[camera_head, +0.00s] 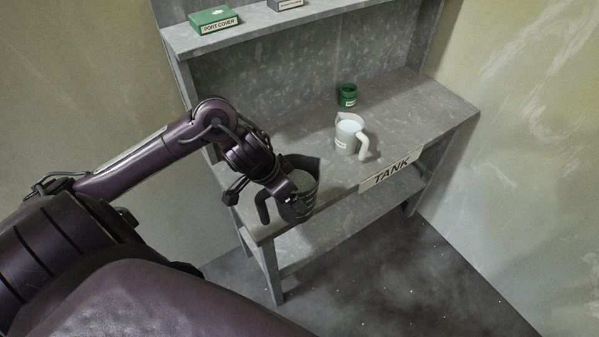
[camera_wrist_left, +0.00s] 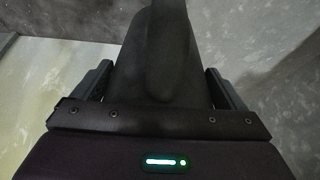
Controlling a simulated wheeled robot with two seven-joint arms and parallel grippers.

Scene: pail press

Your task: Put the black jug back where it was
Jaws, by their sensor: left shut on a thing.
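The black jug (camera_head: 299,199) is at the left front of the grey bench in the head view, with its handle on the left side. My left gripper (camera_head: 287,190) reaches it from the upper left and is shut on it. In the left wrist view the dark jug (camera_wrist_left: 158,60) fills the space between the two fingers of my left gripper (camera_wrist_left: 160,88). The jug looks roughly upright. I cannot tell whether its base touches the bench top. My right gripper is not in view.
A white jug (camera_head: 346,135) and a green jar (camera_head: 347,95) stand on the bench (camera_head: 413,101) to the right. A "TANK" label (camera_head: 391,172) is on its front edge. A green "PORT COVER" box (camera_head: 213,19) and a grey box (camera_head: 285,4) sit on the upper shelf.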

